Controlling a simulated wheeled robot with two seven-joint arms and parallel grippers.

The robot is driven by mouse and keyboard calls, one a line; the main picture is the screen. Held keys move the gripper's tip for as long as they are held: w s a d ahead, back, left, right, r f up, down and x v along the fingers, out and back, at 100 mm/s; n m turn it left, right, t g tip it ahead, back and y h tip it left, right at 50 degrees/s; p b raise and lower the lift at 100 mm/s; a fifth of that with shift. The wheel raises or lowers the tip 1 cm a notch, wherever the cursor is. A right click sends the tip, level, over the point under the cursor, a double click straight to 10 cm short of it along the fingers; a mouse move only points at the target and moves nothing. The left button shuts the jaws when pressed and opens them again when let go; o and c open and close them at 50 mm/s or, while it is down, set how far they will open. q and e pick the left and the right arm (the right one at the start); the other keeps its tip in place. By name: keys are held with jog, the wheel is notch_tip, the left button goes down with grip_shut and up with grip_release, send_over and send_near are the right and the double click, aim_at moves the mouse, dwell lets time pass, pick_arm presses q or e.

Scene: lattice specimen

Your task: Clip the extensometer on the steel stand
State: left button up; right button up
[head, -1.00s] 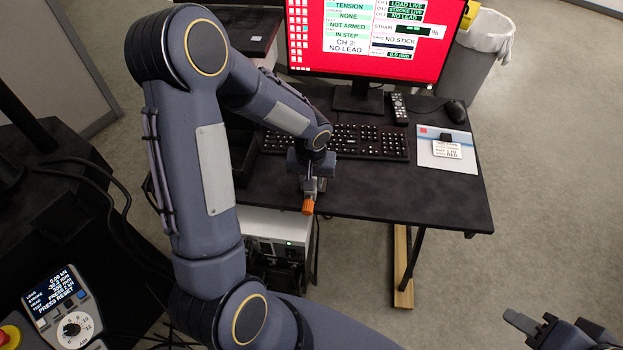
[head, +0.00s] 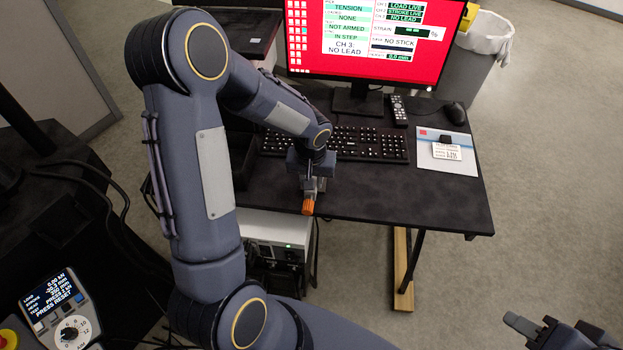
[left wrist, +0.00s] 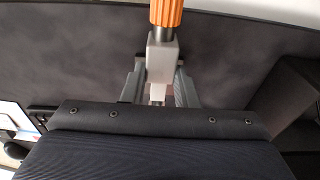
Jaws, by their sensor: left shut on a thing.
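My left gripper (head: 313,186) is shut on a grey metal piece with an orange ribbed end (head: 309,206), over the front edge of the black desk (head: 400,190). In the left wrist view, the grey piece (left wrist: 161,57) sits between the two fingers (left wrist: 159,88), its orange end pointing to the top. I cannot tell whether this piece is part of the extensometer. I cannot make out the steel stand in either view. My right gripper (head: 526,324) is at the bottom right corner, partly cut off, over the floor. Its jaw state is unclear.
The desk holds a monitor with a red screen (head: 295,50), a keyboard (head: 370,144), a remote (head: 399,110), a mouse (head: 455,112) and a card on a pad (head: 462,172). A control panel (head: 60,310) is at lower left. A bin (head: 475,60) stands behind. The right floor is clear.

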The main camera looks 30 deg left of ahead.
pick_arm(q)
jog(key=shift+w+a, duration=0.1)
jog(key=shift+w, duration=0.1)
dwell(0.6)
jog(key=o, duration=1.5)
jog(key=shift+c, duration=0.2)
jog(key=shift+s+r+p, duration=0.15)
jog(key=shift+r+p, duration=0.6)
jog(key=shift+r, duration=0.5)
jog(key=shift+s+r+p, duration=0.1)
jog(key=shift+r+p, duration=0.65)
jog(key=shift+r, duration=0.5)
notch_tip(320, 180, up, 8)
jog(key=shift+s+d+f+b, duration=0.15)
jog(key=shift+s+d+b, duration=0.1)
jog(key=shift+s+b, duration=0.1)
